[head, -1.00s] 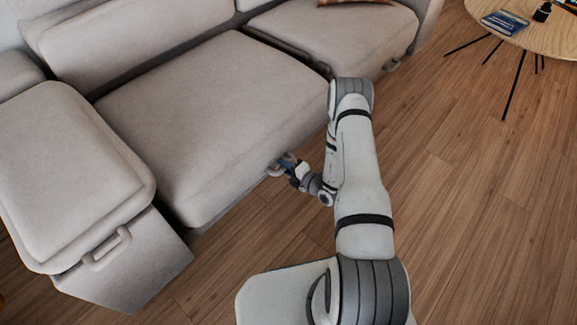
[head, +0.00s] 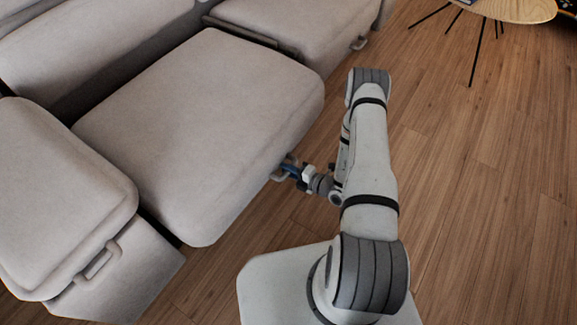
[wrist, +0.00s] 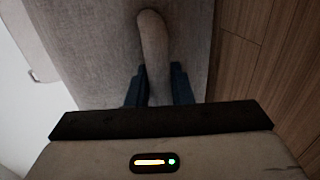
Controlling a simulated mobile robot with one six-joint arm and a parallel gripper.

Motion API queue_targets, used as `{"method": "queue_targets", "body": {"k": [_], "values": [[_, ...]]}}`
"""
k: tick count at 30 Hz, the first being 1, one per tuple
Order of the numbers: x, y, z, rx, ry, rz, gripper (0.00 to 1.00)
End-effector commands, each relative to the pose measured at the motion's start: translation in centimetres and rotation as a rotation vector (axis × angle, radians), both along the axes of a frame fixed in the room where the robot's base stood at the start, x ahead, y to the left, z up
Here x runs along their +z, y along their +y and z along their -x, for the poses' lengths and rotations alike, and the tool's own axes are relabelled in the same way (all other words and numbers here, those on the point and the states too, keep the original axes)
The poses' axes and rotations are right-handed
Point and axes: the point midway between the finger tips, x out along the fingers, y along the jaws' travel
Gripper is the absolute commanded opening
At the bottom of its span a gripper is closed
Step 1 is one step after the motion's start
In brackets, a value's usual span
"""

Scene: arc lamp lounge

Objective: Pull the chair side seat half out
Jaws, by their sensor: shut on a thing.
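The middle seat (head: 205,125) of the light grey sofa stands forward of the seat beyond it, with dark gaps along its sides and behind it. Its front carries a small pull handle (head: 278,175). My gripper (head: 290,171) is at that handle. In the wrist view the handle (wrist: 152,45) runs between the two blue fingers of my gripper (wrist: 160,88), which are shut on it. The lower part of the handle is hidden by the fingers.
The armrest (head: 60,200) at left has a lid and its own handle (head: 100,262). The far seat (head: 300,30) has a handle (head: 359,43) too. A round wooden table (head: 510,8) with thin black legs stands at the top right. The wood floor (head: 470,200) at right is clear.

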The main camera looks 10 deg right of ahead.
Motion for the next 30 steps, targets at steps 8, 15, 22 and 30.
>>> {"method": "queue_targets", "body": {"k": [8, 15, 22, 30], "values": [[-0.1, 0.3, 0.1, 0.008, 0.004, 0.0, 0.3], [-0.1, 0.3, 0.0, 0.007, 0.002, 0.001, 0.39], [0.2, -0.3, 0.4, 0.004, 0.003, 0.002, 0.39], [1.1, -3.1, 3.2, 0.001, 0.003, 0.0, 0.39]]}}
